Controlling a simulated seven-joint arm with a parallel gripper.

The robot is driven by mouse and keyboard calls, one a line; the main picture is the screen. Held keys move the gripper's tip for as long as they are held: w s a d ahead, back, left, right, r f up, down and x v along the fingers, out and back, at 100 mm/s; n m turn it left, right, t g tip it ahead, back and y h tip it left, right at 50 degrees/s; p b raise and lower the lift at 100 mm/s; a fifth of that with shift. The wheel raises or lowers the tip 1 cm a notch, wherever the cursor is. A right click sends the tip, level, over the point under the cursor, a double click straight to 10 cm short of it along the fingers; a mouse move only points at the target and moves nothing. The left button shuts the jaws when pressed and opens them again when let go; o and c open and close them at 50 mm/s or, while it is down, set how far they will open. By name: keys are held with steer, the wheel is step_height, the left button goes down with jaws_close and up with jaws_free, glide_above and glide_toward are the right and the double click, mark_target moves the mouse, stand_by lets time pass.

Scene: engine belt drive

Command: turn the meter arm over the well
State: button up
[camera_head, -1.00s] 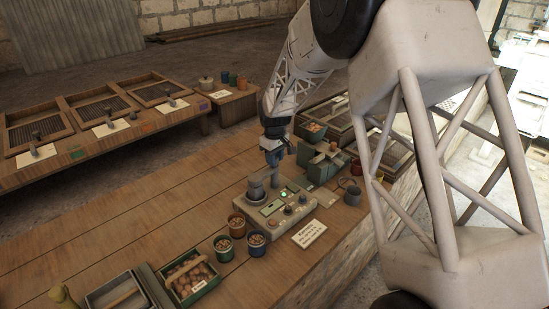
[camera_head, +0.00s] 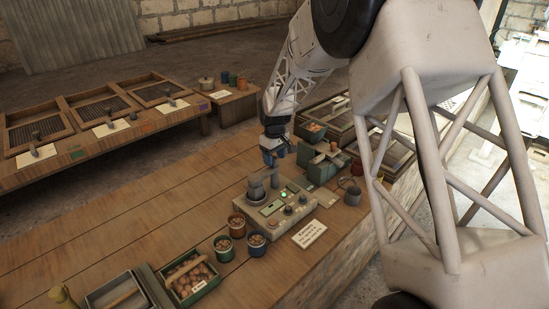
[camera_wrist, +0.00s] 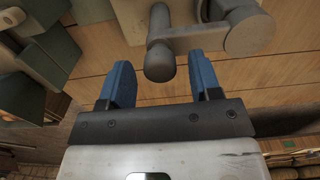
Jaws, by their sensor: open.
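The meter (camera_head: 293,214) is a beige box with a green light, dials and a small screen on the plank bench. Its grey meter arm (camera_wrist: 203,38) runs from a round pivot (camera_wrist: 250,32) to a rounded upright end (camera_wrist: 159,58) in the wrist view. In the head view the grey pivot post (camera_head: 256,189) stands at the box's far left. My gripper (camera_head: 272,158) is open and empty above the arm. In the wrist view its blue fingers (camera_wrist: 162,78) lie either side of the arm's end in the picture; contact cannot be told. I cannot make out the well.
Pots of small brown pieces (camera_head: 237,225) stand left of the meter. A green device (camera_head: 321,162) is close behind right. A label card (camera_head: 309,234) lies in front, and a green crate (camera_head: 202,291) at front left. The planks at left are clear.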

steer(key=shift+r, duration=3.65)
steer(key=shift+s+d+r, duration=0.15)
steer(key=shift+s+r, duration=0.1)
steer(key=shift+r, duration=0.05)
steer(key=s+d+r+m, duration=0.2)
steer(key=s+d+r, duration=0.2)
steer(key=s, duration=0.3)
steer(key=s+d+r+m+t, duration=0.1)
steer(key=s+d+r, duration=0.35)
steer(key=s, duration=0.35)
steer(key=s+d+r+m, duration=0.2)
steer(key=s+d+r, duration=0.2)
steer(key=s, duration=0.3)
steer(key=s+d+m, duration=0.2)
steer(key=s+d, duration=0.1)
steer(key=s, duration=1.1)
steer(key=s+d+f+m+t, duration=0.1)
steer(key=s+d, duration=0.3)
steer(key=s, duration=0.9)
steer(key=shift+s+m+t, duration=0.3)
steer(key=shift+s+m, duration=0.05)
steer(key=shift+m, duration=0.35)
